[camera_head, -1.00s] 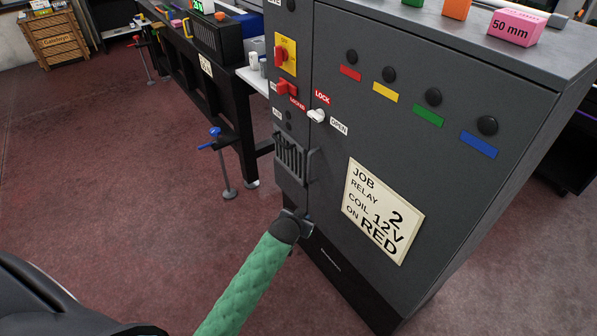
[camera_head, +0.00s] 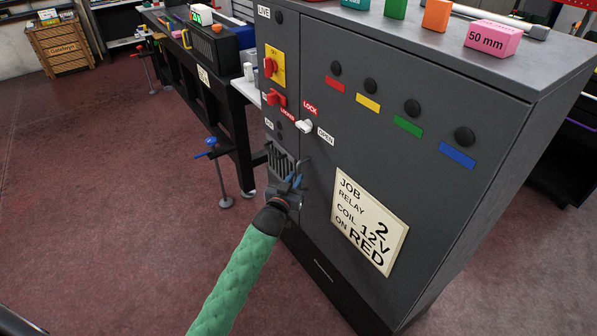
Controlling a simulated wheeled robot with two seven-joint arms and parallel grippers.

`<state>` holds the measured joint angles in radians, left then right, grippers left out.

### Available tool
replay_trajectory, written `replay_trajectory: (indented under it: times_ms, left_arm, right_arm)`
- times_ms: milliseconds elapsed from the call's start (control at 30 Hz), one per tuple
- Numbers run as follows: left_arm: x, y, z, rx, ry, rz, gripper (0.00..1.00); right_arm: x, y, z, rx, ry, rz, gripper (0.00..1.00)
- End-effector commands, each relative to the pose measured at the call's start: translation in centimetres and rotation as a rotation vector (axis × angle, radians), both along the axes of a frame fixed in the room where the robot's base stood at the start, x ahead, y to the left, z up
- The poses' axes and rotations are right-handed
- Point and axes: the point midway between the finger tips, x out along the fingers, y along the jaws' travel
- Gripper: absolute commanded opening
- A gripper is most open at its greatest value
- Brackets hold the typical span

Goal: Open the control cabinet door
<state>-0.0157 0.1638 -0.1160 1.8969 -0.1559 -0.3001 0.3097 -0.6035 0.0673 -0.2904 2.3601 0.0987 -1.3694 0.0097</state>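The grey control cabinet (camera_head: 479,190) fills the middle and right of the head view. Its door (camera_head: 318,215) looks shut and carries a job note (camera_head: 368,222). A white latch knob (camera_head: 304,127) sits between the red LOCK label (camera_head: 310,108) and the OPEN label (camera_head: 326,137). A dark bar handle (camera_head: 304,164) stands at the door's left edge, beside the vent (camera_head: 280,160). My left gripper (camera_head: 294,181), on the green-sleeved arm, is at the handle's lower part and overlaps it. Contact and finger gap are unclear. My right gripper is not in view.
A red-and-yellow switch (camera_head: 274,67) and a red lever (camera_head: 275,98) are left of the door. Coloured blocks, such as the pink one (camera_head: 492,38), stand on the cabinet top. A dark workbench (camera_head: 210,105) with a blue-handled clamp (camera_head: 213,150) is at left. Open floor lies front left.

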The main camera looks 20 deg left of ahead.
Motion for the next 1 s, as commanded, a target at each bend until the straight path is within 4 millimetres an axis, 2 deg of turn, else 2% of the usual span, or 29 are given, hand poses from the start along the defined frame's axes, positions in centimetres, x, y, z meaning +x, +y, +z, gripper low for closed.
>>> replay_trajectory:
  times_ms: [100,300,700,800,1000]
  left_arm:
    - [1.7,-0.1,0.2,0.0,0.0,0.0,0.17]
    - [3.5,-0.2,0.0,-0.001,0.002,0.001,0.17]
    - [4.0,-0.3,-0.1,-0.001,0.002,0.001,0.17]
    - [4.0,-0.3,-0.1,0.0,0.002,0.0,0.0]
    - [4.0,-0.3,-0.1,-0.001,0.002,0.001,0.0]
  right_arm:
    - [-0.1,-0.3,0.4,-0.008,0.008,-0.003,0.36]
    - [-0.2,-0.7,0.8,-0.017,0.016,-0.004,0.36]
    - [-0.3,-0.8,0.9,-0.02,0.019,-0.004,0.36]
    - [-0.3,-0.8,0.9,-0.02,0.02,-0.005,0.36]
    - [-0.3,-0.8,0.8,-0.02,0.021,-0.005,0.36]
